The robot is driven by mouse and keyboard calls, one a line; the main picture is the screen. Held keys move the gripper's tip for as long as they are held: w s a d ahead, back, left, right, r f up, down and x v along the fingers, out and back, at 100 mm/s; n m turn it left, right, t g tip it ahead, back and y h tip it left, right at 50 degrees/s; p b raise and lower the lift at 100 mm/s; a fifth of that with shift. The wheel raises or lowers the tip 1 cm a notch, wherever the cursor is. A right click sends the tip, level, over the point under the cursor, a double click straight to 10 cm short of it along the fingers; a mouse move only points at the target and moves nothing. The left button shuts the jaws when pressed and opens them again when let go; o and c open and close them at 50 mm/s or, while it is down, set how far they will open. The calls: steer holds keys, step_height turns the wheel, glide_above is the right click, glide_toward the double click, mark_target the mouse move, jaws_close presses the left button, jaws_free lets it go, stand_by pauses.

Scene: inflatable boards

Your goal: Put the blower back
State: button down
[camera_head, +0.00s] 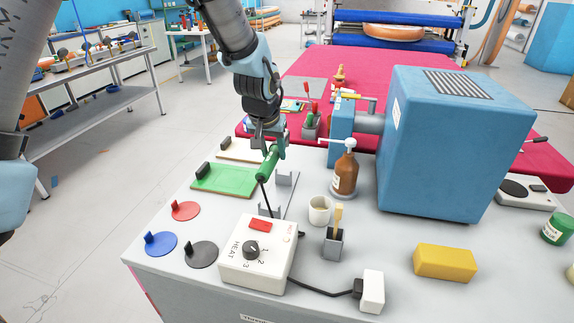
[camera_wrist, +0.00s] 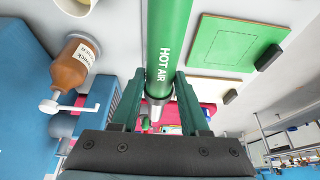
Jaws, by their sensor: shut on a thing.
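The blower is a green tube marked HOT AIR (camera_wrist: 170,45) with a metal nozzle. In the head view the blower (camera_head: 267,166) is tilted, its cable hanging from the near end. My gripper (camera_head: 270,140) is shut on it; in the wrist view the dark green fingers of my gripper (camera_wrist: 160,98) sit on both sides of the tube near the nozzle. A grey stand with upright brackets (camera_head: 285,181) is just beside and below the blower. I cannot tell whether the blower touches it. The white heat control box (camera_head: 257,252) is in front, with a knob and red switch.
A green board (camera_head: 228,179) and red, blue and black discs with handles lie left. A brown bottle (camera_head: 346,172), white cup (camera_head: 319,210), brush holder (camera_head: 334,243) and large blue machine (camera_head: 440,140) stand right. A yellow block (camera_head: 445,261) lies near the front.

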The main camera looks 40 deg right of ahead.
steer(key=shift+s+d+f, duration=0.1)
steer(key=shift+s+f, duration=0.05)
steer(key=shift+f, duration=0.45)
steer(key=shift+s+d+f, duration=0.1)
steer(key=shift+f, duration=0.5)
steer(key=shift+a+f+b, duration=0.1)
steer(key=shift+f+b, duration=2.25)
steer(key=shift+f, duration=0.95)
steer(key=shift+s+a, duration=0.1)
steer(key=shift+f+b, duration=0.5)
steer(key=shift+b, duration=0.05)
steer(key=shift+c, duration=1.6)
jaws_free()
steer(key=shift+o, duration=0.3)
